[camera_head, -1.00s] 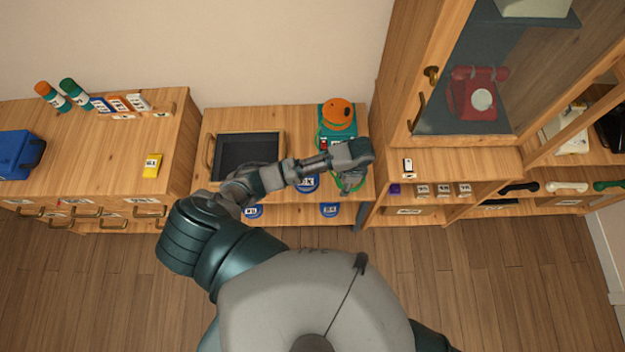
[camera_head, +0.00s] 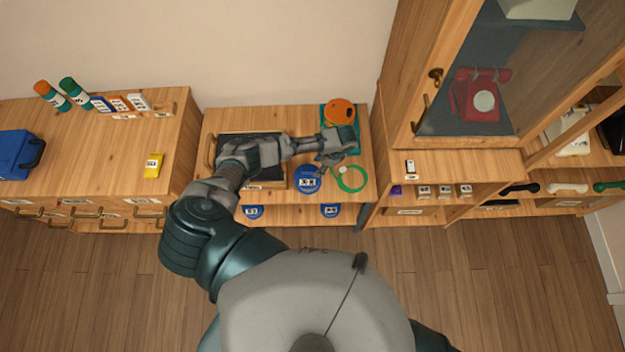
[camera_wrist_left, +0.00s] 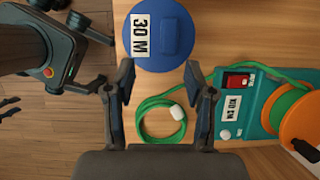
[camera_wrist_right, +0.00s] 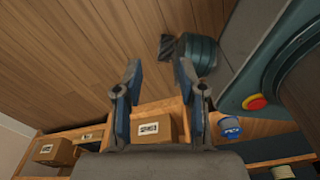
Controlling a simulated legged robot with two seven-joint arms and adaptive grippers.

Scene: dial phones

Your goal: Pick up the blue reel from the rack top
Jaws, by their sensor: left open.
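The blue reel (camera_head: 308,179) lies flat on the rack top (camera_head: 225,211), left of a green cable coil. In the left wrist view the blue reel (camera_wrist_left: 175,60) has a white "30 M" label and lies beyond the fingertips. My left gripper (camera_head: 328,160) is above the rack, just behind and right of the reel in the head view. Its fingers (camera_wrist_left: 158,80) are apart with nothing between them. My right gripper (camera_wrist_right: 157,70) shows only in its wrist view, open and empty, away from the reel.
The green coil (camera_head: 340,187) lies right of the reel. An orange reel (camera_head: 340,112) on a teal box stands at the back right. A dark tray (camera_head: 265,184) is on the left, partly hidden by my arm. More blue reels (camera_head: 330,210) sit on the lower shelf.

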